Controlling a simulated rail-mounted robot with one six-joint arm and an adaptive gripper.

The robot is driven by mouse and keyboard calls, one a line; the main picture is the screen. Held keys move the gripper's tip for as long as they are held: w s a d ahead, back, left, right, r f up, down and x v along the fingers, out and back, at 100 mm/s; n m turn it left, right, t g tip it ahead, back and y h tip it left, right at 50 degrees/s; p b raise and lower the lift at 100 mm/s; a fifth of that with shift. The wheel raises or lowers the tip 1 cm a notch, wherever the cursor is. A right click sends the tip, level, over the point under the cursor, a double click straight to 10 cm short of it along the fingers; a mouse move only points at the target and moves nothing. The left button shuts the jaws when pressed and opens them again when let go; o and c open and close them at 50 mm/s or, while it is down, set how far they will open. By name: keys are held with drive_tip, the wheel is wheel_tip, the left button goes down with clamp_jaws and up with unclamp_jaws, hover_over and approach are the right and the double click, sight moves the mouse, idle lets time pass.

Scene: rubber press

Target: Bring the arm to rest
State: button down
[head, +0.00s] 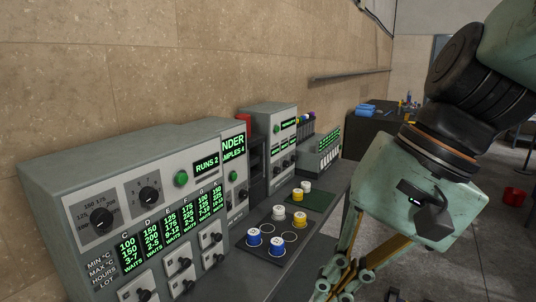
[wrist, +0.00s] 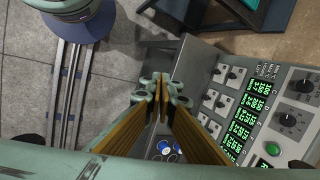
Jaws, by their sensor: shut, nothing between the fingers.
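My gripper (head: 341,282) is at the lower right of the head view, hanging from my green arm with its fingers pointing down. It is in front of the bench, over its near side or the floor; the exact height cannot be told. In the wrist view my gripper (wrist: 161,90) has its two brown-padded fingers meeting at the tips. It is shut and holds nothing. Part of the bench is hidden behind my arm.
A grey control panel (head: 163,180) with green displays and knobs lines the wall. A dark mat (head: 263,252) carries blue, yellow and white pieces. A green mat (head: 321,203) lies beyond it. A red container (head: 514,196) is on the floor at right.

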drive_tip(key=s+d+n+t+h, duration=0.1)
drive_tip(key=s+d+n+h, duration=0.1)
drive_tip(key=d, duration=0.4)
drive_tip(key=s+d+r+n+t+h, duration=0.1)
drive_tip(key=s+d+n+t+h, duration=0.1)
drive_tip(key=s+d, duration=0.2)
drive_tip(key=shift+s+d+r+h, duration=0.25)
drive_tip(key=shift+s+d+h, duration=0.05)
drive_tip(key=shift+d, duration=0.8)
drive_tip(key=shift+w, duration=0.1)
